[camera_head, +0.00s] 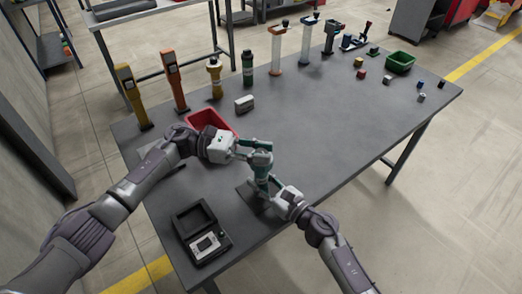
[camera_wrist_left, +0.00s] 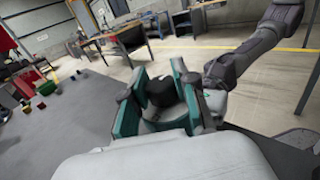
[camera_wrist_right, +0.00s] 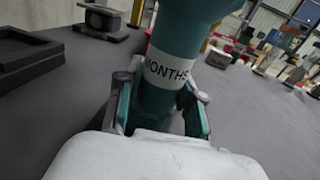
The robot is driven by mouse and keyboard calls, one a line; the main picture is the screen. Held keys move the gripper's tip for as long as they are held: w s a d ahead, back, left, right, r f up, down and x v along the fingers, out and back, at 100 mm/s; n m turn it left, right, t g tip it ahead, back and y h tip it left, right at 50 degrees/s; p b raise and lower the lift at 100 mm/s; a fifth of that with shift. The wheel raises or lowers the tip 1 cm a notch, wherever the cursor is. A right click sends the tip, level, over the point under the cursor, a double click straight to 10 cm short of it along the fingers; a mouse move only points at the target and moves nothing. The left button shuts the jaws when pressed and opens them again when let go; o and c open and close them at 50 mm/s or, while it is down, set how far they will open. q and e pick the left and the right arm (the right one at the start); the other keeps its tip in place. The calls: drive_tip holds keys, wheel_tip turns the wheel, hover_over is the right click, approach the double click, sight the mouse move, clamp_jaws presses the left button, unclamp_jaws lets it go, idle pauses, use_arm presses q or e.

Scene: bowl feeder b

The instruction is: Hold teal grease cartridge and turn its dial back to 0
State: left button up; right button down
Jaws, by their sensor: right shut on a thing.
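The teal grease cartridge (camera_head: 261,162) is held upright above the near part of the table. My right gripper (camera_head: 272,184) is shut on its lower body. In the right wrist view the cartridge (camera_wrist_right: 178,52) has a white band reading "MONTHS", with my right fingers (camera_wrist_right: 160,105) on either side below it. My left gripper (camera_head: 246,149) is at the cartridge's top end. In the left wrist view the black dial (camera_wrist_left: 160,92) sits between my spread left fingers (camera_wrist_left: 160,100), which look open around it. Contact and the dial's setting cannot be told.
The table (camera_head: 330,150) holds a red bin (camera_head: 210,120) behind my left gripper and an open black case (camera_head: 201,232) at the near left. Several upright tools and cartridges line the far edge. A green bin (camera_head: 400,62) is far right.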

use_arm(q)
drive_tip(key=o, duration=0.5)
drive_tip(key=a, duration=0.4)
drive_tip(key=w+a, duration=0.1)
drive_tip(key=a, duration=0.3)
drive_tip(key=w+a, duration=0.1)
drive_tip(key=a, duration=0.3)
use_arm(e)
drive_tip(key=c, duration=0.7)
unclamp_jaws()
use_arm(q)
drive_tip(key=shift+d, duration=0.1)
use_arm(e)
drive_tip(key=shift+o, duration=0.2)
drive_tip(key=shift+s, duration=0.1)
